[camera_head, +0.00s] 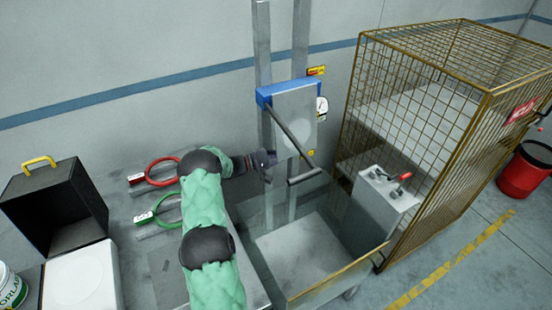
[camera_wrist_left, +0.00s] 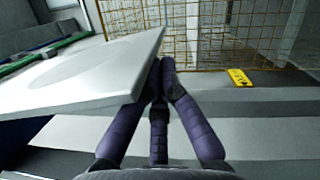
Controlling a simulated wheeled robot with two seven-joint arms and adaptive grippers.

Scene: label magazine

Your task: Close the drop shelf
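The drop shelf looks to be the pale grey panel (camera_head: 297,118) with a round mark, set in a blue bracket (camera_head: 285,90) on the metal posts. In the head view it stands steeply up, near upright; I cannot tell if it is fully flush. In the left wrist view the panel (camera_wrist_left: 85,72) fills the upper left. My left gripper (camera_head: 266,160) is at its lower left edge. Its dark purple fingers (camera_wrist_left: 162,72) are drawn together at the tips beside the panel's edge, with nothing visible between them. Contact is hard to judge. My right gripper is not in view.
A dark bar with a handle (camera_head: 305,175) crosses in front of the panel. A yellow wire cage (camera_head: 425,110) and a grey box with a red lever (camera_head: 385,200) stand right. Red (camera_head: 163,172) and green (camera_head: 168,209) rings and an open black case (camera_head: 55,210) lie left.

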